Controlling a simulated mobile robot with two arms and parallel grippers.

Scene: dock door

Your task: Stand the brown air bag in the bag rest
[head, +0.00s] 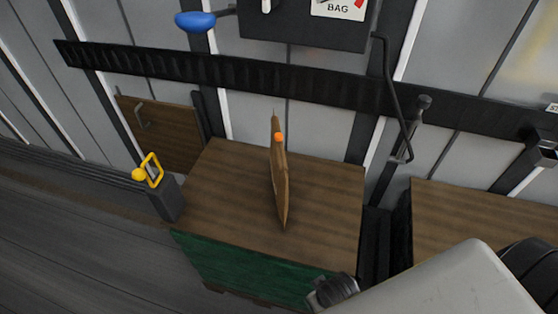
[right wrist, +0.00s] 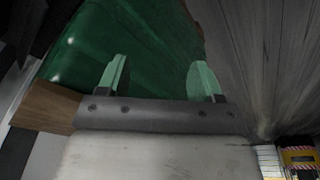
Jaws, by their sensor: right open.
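The brown air bag (head: 279,180) shows in the head view as a thin, nearly upright brown shape with an orange spot near its top. It appears over the wooden top (head: 225,185) of a green-sided load; I cannot tell what supports it. I cannot make out a separate bag rest. My right gripper (right wrist: 158,80) is open and empty in the right wrist view, its two pale green fingers apart in front of a green surface (right wrist: 150,35). In the head view my right arm comes in at the lower right, apart from the bag. My left gripper is not in view.
A second wooden top (head: 480,220) stands at the right, past a dark gap. A grey post with a yellow handle (head: 152,170) is at the left corner. A black rail (head: 230,78) crosses behind, under a dark panel with a BAG sign (head: 338,8). Floor is clear at lower left.

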